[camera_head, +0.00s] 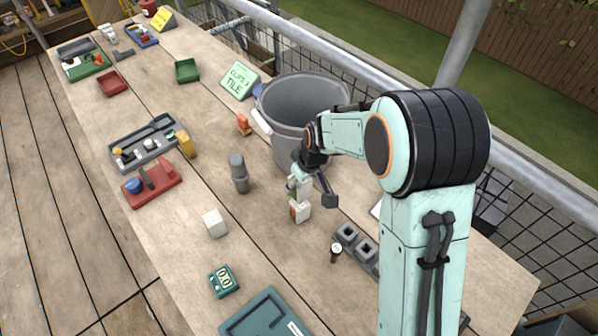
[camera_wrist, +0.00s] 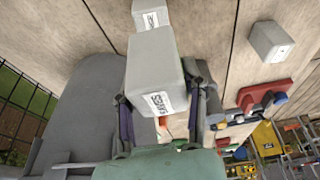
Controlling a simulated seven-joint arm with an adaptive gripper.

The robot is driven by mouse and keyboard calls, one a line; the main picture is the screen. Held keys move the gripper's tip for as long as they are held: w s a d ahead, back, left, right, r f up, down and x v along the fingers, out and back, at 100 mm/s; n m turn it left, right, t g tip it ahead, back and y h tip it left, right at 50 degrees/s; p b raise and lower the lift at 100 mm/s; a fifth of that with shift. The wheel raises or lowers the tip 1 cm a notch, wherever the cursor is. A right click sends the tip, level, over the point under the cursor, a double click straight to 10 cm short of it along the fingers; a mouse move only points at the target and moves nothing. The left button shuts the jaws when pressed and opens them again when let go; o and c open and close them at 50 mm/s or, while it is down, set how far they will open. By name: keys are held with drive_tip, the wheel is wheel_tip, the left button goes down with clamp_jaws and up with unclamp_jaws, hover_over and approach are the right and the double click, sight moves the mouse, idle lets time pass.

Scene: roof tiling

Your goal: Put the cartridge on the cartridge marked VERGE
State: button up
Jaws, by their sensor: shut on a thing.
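My gripper (camera_wrist: 165,115) is shut on a pale grey block-shaped cartridge (camera_wrist: 155,72), whose white label seems to read EAVES. Another pale cartridge (camera_wrist: 150,17) with a small, unreadable label shows just beyond the held one. In the head view my gripper (camera_head: 298,182) points down, with a pale block (camera_head: 300,212) low beneath it. I cannot tell whether the two cartridges touch. A third pale block (camera_head: 214,223) stands alone to the left on the table; it also shows with a label in the wrist view (camera_wrist: 270,42). I cannot read VERGE on any label.
A large grey bin (camera_head: 290,100) stands behind my gripper. A dark holder with square sockets (camera_head: 352,240) and a small round-topped tool (camera_head: 335,250) lie to the right. Red (camera_head: 150,185) and grey trays sit further left.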

sight(298, 190)
drive_tip(key=shift+d+x, duration=0.2)
drive_tip(key=shift+x, duration=0.65)
drive_tip(key=shift+d+x, duration=0.15)
drive_tip(key=shift+x, duration=0.7)
drive_tip(key=shift+s+f, duration=0.15)
drive_tip(key=shift+f, duration=0.05)
drive_tip(key=o, duration=1.1)
drive_tip(key=shift+f, duration=0.1)
drive_tip(key=shift+o, duration=0.2)
drive_tip(key=v, duration=1.2)
drive_tip(key=s+d+r+m+g, duration=0.1)
drive_tip(key=s+d+m, duration=0.1)
drive_tip(key=s, duration=0.6)
drive_tip(key=s+d+r+m+h, duration=0.1)
drive_tip(key=s+d+r+m, duration=0.1)
drive_tip(key=s, duration=0.6)
drive_tip(key=s+d+r+m+g, duration=0.1)
drive_tip(key=s+d+r+m, duration=0.1)
drive_tip(key=s+d, duration=0.3)
drive_tip(key=s+m, duration=0.1)
drive_tip(key=s, duration=0.3)
drive_tip(key=shift+m+g+h, duration=0.3)
drive_tip(key=shift+m, duration=0.1)
